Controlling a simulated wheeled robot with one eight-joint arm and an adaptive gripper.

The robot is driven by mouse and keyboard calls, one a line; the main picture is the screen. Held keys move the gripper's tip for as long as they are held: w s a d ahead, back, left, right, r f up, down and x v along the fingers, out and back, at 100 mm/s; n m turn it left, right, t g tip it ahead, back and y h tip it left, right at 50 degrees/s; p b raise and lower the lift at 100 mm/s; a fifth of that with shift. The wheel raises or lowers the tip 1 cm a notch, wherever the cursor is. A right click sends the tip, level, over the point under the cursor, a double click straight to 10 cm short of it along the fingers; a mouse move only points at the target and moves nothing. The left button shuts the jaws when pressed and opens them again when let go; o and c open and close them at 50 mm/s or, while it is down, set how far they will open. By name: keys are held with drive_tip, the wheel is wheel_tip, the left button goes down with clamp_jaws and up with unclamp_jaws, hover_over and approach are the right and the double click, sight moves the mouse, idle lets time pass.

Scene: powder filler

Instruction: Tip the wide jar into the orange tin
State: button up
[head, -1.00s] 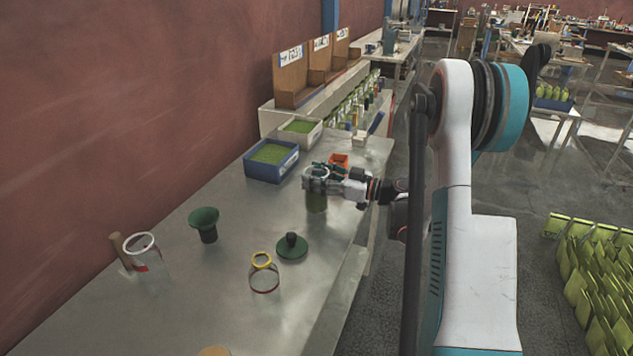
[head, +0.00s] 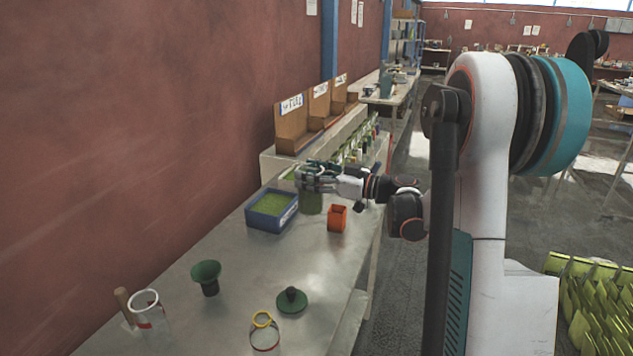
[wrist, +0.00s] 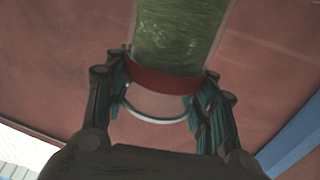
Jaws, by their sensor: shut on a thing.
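My gripper (head: 314,178) is shut on the wide jar (head: 312,203), a clear jar holding green contents. The orange tin (head: 337,218) stands on the metal bench, lower and slightly right of the jar in the head view. The jar appears raised off the bench.
A blue bin of green granules (head: 271,208) stands left of the tin. A green funnel (head: 206,276), a green lid with a knob (head: 291,300), a yellow-ringed jar (head: 263,335) and a white-rimmed jar (head: 148,308) stand nearer. Bench (head: 250,265) between them is clear.

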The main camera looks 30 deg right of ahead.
drive_tip(key=w+a+f+m+t+h, duration=0.1)
drive_tip(key=w+a+f+m+h, duration=0.1)
drive_tip(key=a, duration=0.7)
drive_tip(key=w+a+f+m+t+h, duration=0.2)
drive_tip(key=a+f+m+h, duration=0.3)
drive_tip(key=a+h, duration=0.3)
drive_tip(key=shift+w+a+f+h, duration=0.3)
drive_tip(key=shift+w+a+f, duration=0.15)
drive_tip(key=shift+a, duration=0.25)
